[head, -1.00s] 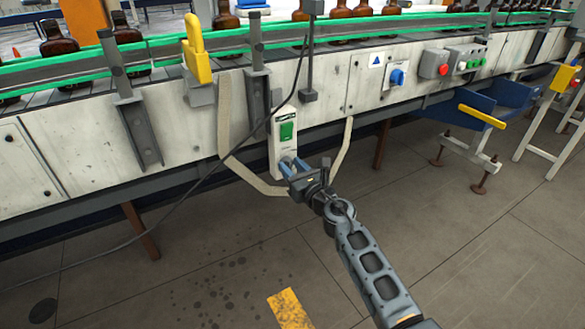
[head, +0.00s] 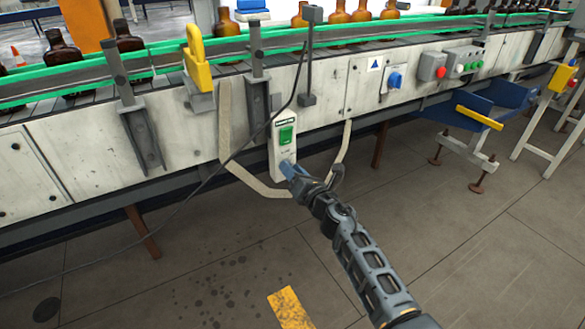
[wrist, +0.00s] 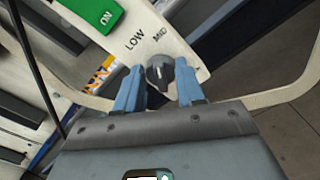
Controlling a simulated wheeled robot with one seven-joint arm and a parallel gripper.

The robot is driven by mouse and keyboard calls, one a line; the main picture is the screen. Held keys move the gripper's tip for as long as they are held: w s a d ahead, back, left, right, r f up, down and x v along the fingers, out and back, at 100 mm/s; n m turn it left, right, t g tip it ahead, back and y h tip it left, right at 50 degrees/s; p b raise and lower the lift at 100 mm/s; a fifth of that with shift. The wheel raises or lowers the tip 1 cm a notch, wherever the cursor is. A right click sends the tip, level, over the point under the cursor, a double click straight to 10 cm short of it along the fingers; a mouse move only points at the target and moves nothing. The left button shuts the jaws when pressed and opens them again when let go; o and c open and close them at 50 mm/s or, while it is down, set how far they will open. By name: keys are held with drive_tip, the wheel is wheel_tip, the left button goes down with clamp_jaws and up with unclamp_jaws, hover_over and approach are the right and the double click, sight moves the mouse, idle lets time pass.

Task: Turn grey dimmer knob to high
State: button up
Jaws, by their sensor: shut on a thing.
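The grey dimmer knob (wrist: 161,73) is on the lower end of a white control box (head: 283,148), in front of the conveyor's side. My gripper (wrist: 158,80) has a blue finger on each side of the knob and is shut on it. In the head view my gripper (head: 291,170) hides the knob. In the wrist view the words LOW and MID are readable beside the knob. No HIGH mark shows, and the knob's exact setting is hard to tell. A green ON switch (wrist: 95,12) is above it on the box.
A bent pale guard bar (head: 226,120) runs around the box. A black cable (head: 215,168) hangs past it. The conveyor (head: 190,115) carries amber bottles (head: 340,14). A blue knob and a red button sit on panels to the right. The floor in front is open.

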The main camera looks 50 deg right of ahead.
drive_tip(key=m+p, duration=0.2)
drive_tip(key=m, duration=0.3)
drive_tip(key=m+p, duration=0.2)
drive_tip(key=m, duration=0.4)
drive_tip(key=f+m+p, duration=0.1)
drive_tip(key=m+p, duration=0.1)
drive_tip(key=m, duration=0.4)
drive_tip(key=shift+d, duration=0.15)
idle(0.5)
drive_tip(key=o, duration=1)
drive_tip(key=shift+p+v, duration=0.5)
drive_tip(key=shift+v, duration=3.45)
